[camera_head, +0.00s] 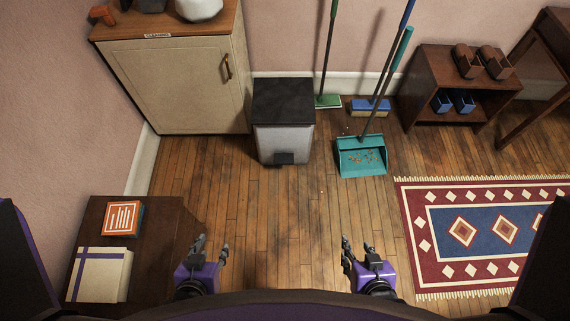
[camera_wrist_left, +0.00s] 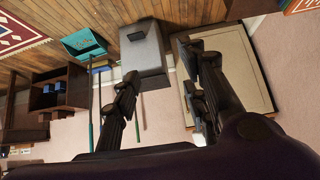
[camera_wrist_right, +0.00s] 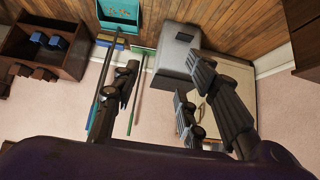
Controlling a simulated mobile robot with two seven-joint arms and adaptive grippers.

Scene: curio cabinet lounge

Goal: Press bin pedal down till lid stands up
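The pedal bin (camera_head: 284,125) stands on the wooden floor against the back wall, a grey-white box with a dark flat lid (camera_head: 284,98) that is down. Its black pedal (camera_head: 284,158) sticks out at the front near the floor. The bin also shows in the left wrist view (camera_wrist_left: 147,55) and the right wrist view (camera_wrist_right: 178,62). My left gripper (camera_head: 212,246) is open and empty, in front of the bin and to its left. My right gripper (camera_head: 357,249) is open and empty, in front and to its right. Both are well apart from the bin.
A cream cabinet (camera_head: 175,85) stands left of the bin. A teal dustpan (camera_head: 361,158), a green broom (camera_head: 328,101) and a blue brush (camera_head: 370,107) are to its right. A patterned rug (camera_head: 485,275) lies right; a dark table (camera_head: 150,230) stands front left. Floor before the bin is clear.

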